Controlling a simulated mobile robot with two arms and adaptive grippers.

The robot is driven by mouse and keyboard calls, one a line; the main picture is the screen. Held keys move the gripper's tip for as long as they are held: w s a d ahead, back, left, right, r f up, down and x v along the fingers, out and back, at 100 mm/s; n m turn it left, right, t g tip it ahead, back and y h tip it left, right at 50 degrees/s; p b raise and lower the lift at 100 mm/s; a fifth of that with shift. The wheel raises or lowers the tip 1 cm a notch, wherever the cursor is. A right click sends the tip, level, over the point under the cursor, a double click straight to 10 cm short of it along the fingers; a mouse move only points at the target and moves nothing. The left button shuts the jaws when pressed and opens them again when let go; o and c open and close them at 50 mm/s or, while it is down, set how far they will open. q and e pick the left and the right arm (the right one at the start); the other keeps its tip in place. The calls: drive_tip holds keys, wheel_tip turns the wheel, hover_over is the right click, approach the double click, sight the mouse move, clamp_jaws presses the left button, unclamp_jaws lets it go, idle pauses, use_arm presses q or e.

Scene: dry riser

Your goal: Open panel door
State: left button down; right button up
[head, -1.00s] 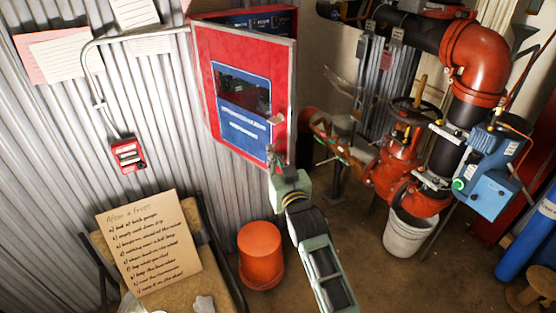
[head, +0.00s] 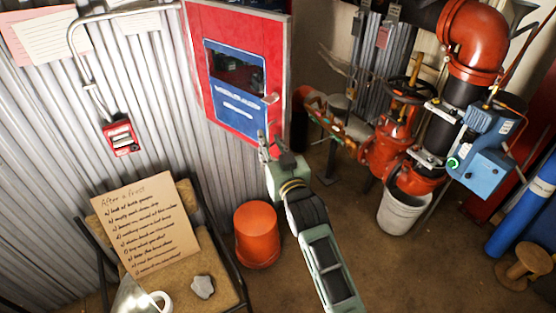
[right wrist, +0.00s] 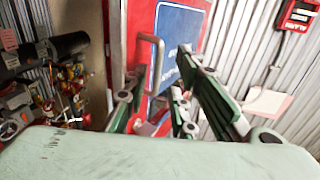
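The red panel door (head: 239,120) with a blue label stands swung out from the corrugated wall in the head view. Its small handle (head: 270,98) is near the right edge. In the right wrist view the red door (right wrist: 140,20) fills the middle, and the grey bar handle (right wrist: 158,62) shows between my spread fingers. My right gripper (head: 264,148) is just below the handle in the head view, by the door's lower right corner, and looks apart from the handle. It is open and empty in the right wrist view (right wrist: 160,90). My left gripper is out of view.
An orange bucket (head: 257,236) stands on the floor below the door. A chair (head: 225,268) holding a handwritten sign (head: 145,225) is at left. Red valve pipework (head: 392,145) and a white bucket (head: 403,210) are at right. A red alarm box (head: 121,137) is on the wall.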

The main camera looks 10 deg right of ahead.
drive_tip(key=s+d, duration=0.1)
drive_tip(key=s, duration=0.8)
drive_tip(key=shift+w+d, duration=0.1)
drive_tip(key=shift+d, duration=0.05)
drive_tip(key=shift+c, duration=0.5)
